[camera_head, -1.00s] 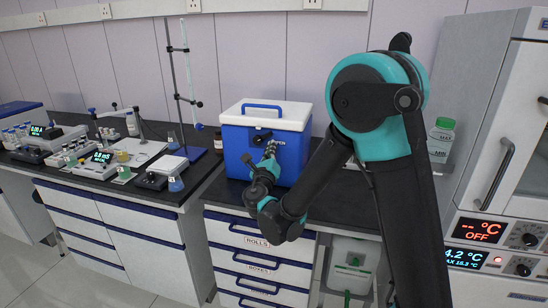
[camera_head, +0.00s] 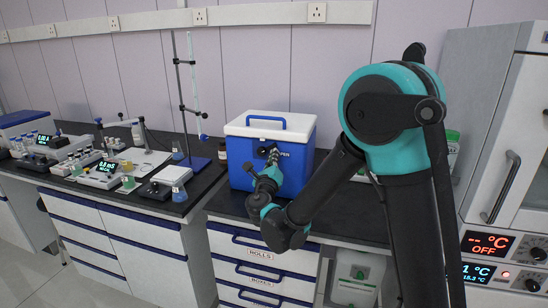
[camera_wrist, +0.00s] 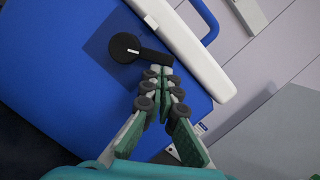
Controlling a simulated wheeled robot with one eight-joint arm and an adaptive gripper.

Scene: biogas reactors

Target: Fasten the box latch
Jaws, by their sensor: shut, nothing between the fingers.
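The box is a blue cooler (camera_head: 240,172) with a white lid (camera_head: 295,122), lying shut on top, and a blue carry handle (camera_head: 265,120). It stands on the dark bench. Its latch, a black round knob with a short lever, is on the front face below the lid; the wrist view shows it clearly (camera_wrist: 124,47), with the lever pointing towards my fingertips. My gripper (camera_wrist: 161,75) is shut and empty, its tips right by the lever's end; I cannot tell whether they touch. In the head view my gripper (camera_head: 272,162) is in front of the box and partly hides the latch and printed lettering.
A retort stand (camera_head: 190,100) and a brown bottle (camera_head: 222,150) are left of the box. Glassware and instruments crowd the left bench. A white oven-like cabinet (camera_head: 500,150) stands at the right. Drawers (camera_head: 258,268) are below the bench.

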